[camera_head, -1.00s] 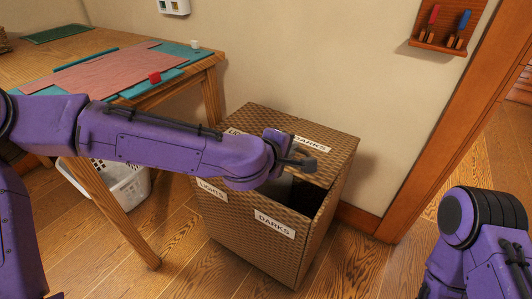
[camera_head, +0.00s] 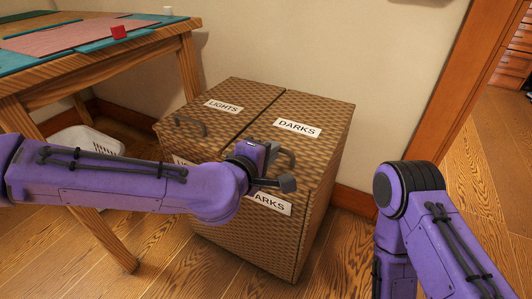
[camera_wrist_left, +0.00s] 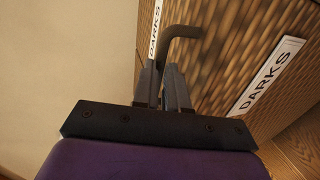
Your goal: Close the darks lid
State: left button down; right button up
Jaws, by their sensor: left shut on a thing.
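The woven hamper (camera_head: 235,220) has two lids on top, the lights lid (camera_head: 222,107) and the darks lid (camera_head: 312,117) on the right. The darks lid lies down, about level with the lights lid, with no opening visible. Its dark bent handle (camera_head: 287,158) is near the front edge. It also shows in the left wrist view (camera_wrist_left: 182,34). My left gripper (camera_head: 272,168) is at the front of the darks lid, shut on the handle. Its fingers (camera_wrist_left: 168,75) show close together at the handle's lower part. My right arm shows at lower right, but its gripper is out of view.
The wall is behind the hamper, and a wooden door frame (camera_head: 425,90) is at right. Floor (camera_head: 455,170) is clear beyond it.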

pick_arm(q)
jog(key=shift+s+f, duration=0.25)
jog(key=shift+f, duration=0.45)
jog(key=c, duration=1.2)
grip_release()
jog(key=shift+f, duration=0.1)
jog(key=shift+o, duration=0.2)
jog(key=p+v, duration=0.1)
jog(key=v, duration=0.9)
jog(key=shift+s+a+r, duration=0.15)
jog(key=shift+a+r, duration=0.05)
jog(key=shift+r, duration=0.3)
